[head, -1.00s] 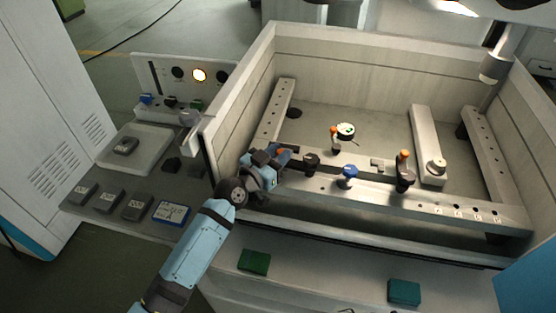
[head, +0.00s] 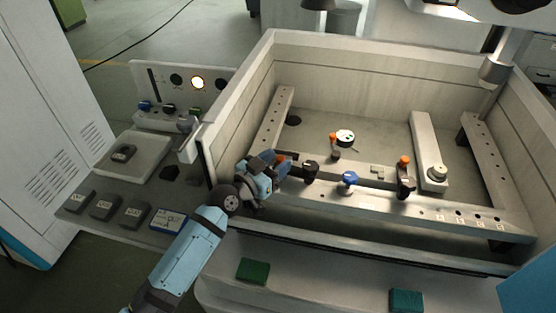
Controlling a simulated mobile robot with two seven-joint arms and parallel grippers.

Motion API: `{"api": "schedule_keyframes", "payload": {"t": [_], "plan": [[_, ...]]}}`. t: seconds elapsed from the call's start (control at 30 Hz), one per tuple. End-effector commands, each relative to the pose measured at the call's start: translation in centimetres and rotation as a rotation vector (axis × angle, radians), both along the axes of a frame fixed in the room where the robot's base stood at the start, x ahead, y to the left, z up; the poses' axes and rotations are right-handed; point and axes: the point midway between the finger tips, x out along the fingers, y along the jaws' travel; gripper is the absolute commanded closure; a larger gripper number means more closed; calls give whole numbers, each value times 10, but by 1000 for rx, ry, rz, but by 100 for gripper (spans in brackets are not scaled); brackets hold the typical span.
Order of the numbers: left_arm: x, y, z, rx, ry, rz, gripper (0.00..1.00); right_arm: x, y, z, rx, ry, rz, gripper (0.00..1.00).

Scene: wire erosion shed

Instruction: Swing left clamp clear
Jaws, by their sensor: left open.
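The left clamp (head: 310,172) is a dark fixture on the front rail (head: 370,200) of the machine basin; an orange tip (head: 281,158) shows just left of it. My left gripper (head: 284,167) is at this orange tip, beside the clamp's left side. Its jaws are open; the arm hides part of the rail, and I cannot tell whether the fingers touch the tip. The right clamp (head: 405,180), dark with an upright orange handle, stands farther right on the same rail. A blue knob (head: 348,180) sits between the clamps. My right gripper is not in view.
The basin's left wall (head: 236,120) rises close beside my left arm. Inside are a white round piece (head: 345,137) by an orange-topped post and a pale bar (head: 427,150). A side shelf holds a tray (head: 135,165) and several grey blocks. A green block (head: 252,271) lies in front.

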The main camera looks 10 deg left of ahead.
Motion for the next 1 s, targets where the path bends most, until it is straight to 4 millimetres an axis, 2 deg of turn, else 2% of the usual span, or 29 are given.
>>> {"api": "schedule_keyframes", "payload": {"t": [0.3, 0.5, 0.7, 1.0], "plan": [[-60, 34, -3, 5, 2, -1, 52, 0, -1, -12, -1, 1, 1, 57], [-93, 53, -2, 3, 1, -1, 52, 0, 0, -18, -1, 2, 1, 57], [-110, 63, -1, 2, 1, -1, 52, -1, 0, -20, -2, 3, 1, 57], [-112, 64, 0, 1, 0, 0, 52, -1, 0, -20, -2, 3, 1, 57]]}}
